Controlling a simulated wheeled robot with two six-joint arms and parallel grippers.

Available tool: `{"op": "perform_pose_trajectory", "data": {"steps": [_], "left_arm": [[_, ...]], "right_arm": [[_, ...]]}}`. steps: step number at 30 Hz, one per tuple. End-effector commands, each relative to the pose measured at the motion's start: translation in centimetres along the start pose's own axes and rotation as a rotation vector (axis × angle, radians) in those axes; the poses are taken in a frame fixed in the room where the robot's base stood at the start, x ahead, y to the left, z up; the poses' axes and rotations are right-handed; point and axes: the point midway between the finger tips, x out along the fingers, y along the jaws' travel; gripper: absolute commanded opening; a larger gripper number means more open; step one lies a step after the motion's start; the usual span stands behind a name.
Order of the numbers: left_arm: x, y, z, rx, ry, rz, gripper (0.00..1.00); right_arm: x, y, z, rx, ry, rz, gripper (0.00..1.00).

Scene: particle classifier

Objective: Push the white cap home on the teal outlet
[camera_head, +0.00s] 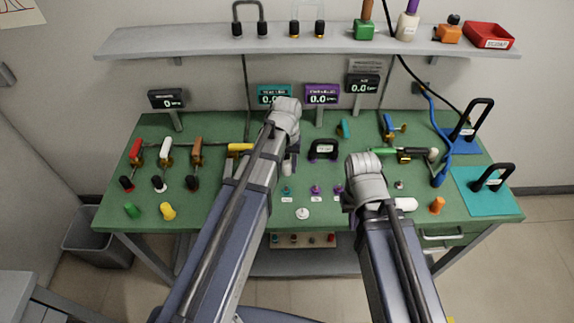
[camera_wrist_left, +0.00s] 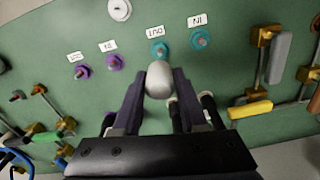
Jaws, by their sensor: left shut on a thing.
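My left gripper (camera_wrist_left: 158,88) is shut on the white cap (camera_wrist_left: 158,76), a pale rounded piece held between the two fingertips in the left wrist view. The teal outlet (camera_wrist_left: 158,50), labelled OUT, stands just beyond the cap in that view. The cap appears apart from it; its height above the bench cannot be told. A second teal fitting (camera_wrist_left: 200,38), labelled IN, stands beside the outlet. My right gripper is hidden behind its own wrist.
Two purple fittings (camera_head: 315,189) stand right of the outlet. A white disc (camera_head: 302,213) lies near the bench's front edge. Valves with red, white and yellow handles stand to the left.

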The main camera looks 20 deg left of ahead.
Motion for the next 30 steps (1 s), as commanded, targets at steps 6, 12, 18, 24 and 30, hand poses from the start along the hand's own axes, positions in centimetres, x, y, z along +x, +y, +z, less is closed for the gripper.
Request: {"op": "perform_pose_trajectory", "data": {"steps": [6,12,18,24,30], "left_arm": [[1.5,0.0,0.0,0.000,0.000,0.000,0.00],[3.3,0.0,0.0,0.001,0.000,0.000,0.00],[5.1,0.0,0.0,0.001,0.000,0.000,0.00],[5.8,0.0,0.0,0.001,0.000,0.000,0.00],[5.7,0.0,0.0,0.001,0.000,0.000,0.00]], "right_arm": [[1.5,-0.1,-0.1,0.000,0.000,0.000,0.00],[3.3,-0.3,-0.2,0.000,0.000,0.000,0.00],[5.0,-0.5,-0.3,0.000,0.000,0.000,0.00],[5.7,-0.5,-0.3,0.000,0.000,0.000,0.00],[5.7,-0.5,-0.3,0.000,0.000,0.000,0.00]]}}
